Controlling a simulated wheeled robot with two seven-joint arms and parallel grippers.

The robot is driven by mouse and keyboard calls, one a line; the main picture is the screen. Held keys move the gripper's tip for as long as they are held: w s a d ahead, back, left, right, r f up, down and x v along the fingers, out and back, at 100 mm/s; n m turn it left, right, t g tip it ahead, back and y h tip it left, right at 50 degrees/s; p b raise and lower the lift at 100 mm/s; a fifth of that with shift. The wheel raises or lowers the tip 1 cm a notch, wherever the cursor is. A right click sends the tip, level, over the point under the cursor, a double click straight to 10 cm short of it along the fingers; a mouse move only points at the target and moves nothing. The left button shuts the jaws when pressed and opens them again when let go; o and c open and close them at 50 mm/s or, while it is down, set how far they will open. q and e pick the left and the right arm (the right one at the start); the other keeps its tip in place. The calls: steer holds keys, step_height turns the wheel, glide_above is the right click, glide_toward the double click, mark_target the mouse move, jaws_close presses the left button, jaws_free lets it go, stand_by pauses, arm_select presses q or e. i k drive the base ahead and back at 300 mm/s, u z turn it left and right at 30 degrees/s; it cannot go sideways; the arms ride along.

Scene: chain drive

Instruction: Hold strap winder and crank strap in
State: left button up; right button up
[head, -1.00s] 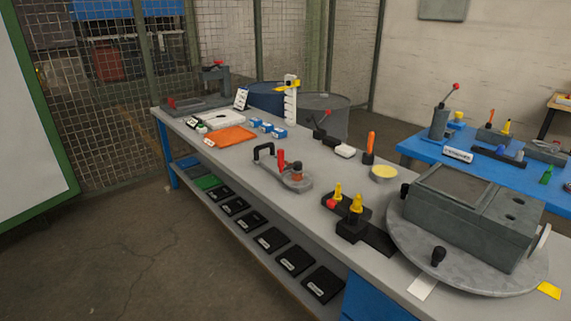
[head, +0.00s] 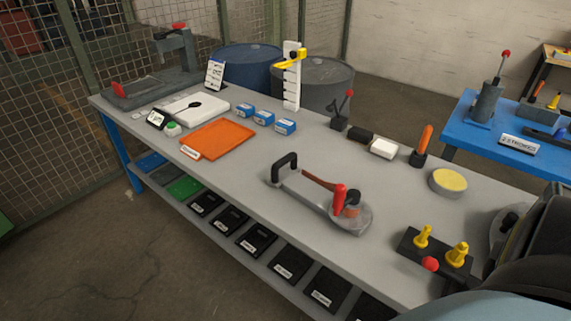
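The strap winder (head: 320,198) lies on the grey workbench, a flat grey body with a black loop handle (head: 284,168) at its left end. At its right end are a red upright crank knob (head: 340,198) and a dark hub with a brown-red strap (head: 351,205). A brown-red bar or strap piece runs from near the middle of the body to the red knob. Neither gripper shows; a dark part of my own arm fills the lower right corner, its gripper out of frame.
Around the winder are an orange tray (head: 218,140), blue boxes (head: 264,118), a yellow-topped round tin (head: 448,181) and a black block with yellow pegs (head: 436,250). A white stepped post (head: 292,78) stands behind. The bench front edge is clear near the winder.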

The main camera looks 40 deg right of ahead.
mark_target(352, 197)
steer(key=i, duration=1.85)
steer(key=z, duration=3.15)
